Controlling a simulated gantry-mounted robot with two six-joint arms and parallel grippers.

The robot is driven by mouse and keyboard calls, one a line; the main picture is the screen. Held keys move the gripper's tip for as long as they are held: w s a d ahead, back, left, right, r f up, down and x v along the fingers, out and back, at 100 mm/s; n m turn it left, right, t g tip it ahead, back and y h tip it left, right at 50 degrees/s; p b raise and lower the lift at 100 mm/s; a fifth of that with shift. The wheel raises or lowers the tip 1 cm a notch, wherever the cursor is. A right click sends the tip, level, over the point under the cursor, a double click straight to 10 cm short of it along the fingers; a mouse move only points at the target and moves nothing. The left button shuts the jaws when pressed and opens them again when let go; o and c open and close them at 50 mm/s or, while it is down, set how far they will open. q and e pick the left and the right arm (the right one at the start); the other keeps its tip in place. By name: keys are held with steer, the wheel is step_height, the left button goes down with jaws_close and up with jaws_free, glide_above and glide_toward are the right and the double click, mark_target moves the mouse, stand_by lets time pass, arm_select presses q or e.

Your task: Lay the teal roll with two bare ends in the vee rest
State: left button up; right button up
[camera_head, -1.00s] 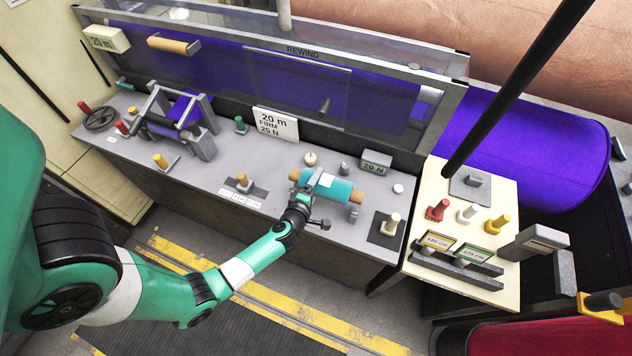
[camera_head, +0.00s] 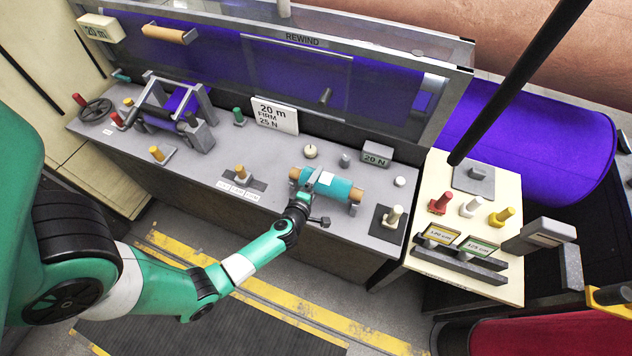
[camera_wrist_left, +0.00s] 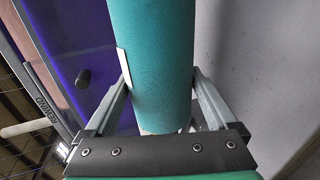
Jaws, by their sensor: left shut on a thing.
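The teal roll (camera_head: 343,190) has tan bare core ends showing on both sides and lies crosswise at the front right of the grey bench. My left gripper (camera_head: 314,188) is shut on it left of its middle. In the left wrist view the teal roll (camera_wrist_left: 152,60) runs between the two fingers (camera_wrist_left: 162,100), with a white tab at its left side. A small grey support (camera_head: 354,208), apparently part of the vee rest, shows below the roll's right end. The rest is mostly hidden, and I cannot tell whether the roll touches it. My right gripper is not in view.
A cream knob on a dark plate (camera_head: 392,217) stands close right of the roll. A yellow peg (camera_head: 240,172) stands to the left, and several small knobs stand behind. The grey rewind frame (camera_head: 172,112) is at the far left. A cream side table (camera_head: 432,205) adjoins on the right.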

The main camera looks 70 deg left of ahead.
arm_select(q)
steer(key=shift+f, duration=0.45)
stand_by(0.6)
steer(key=o, duration=1.6)
steer(key=shift+c, duration=0.2)
steer(key=shift+s+d+r, duration=0.15)
steer(key=shift+d, duration=0.1)
steer(key=p+v, duration=0.2)
steer(key=v, duration=0.9)
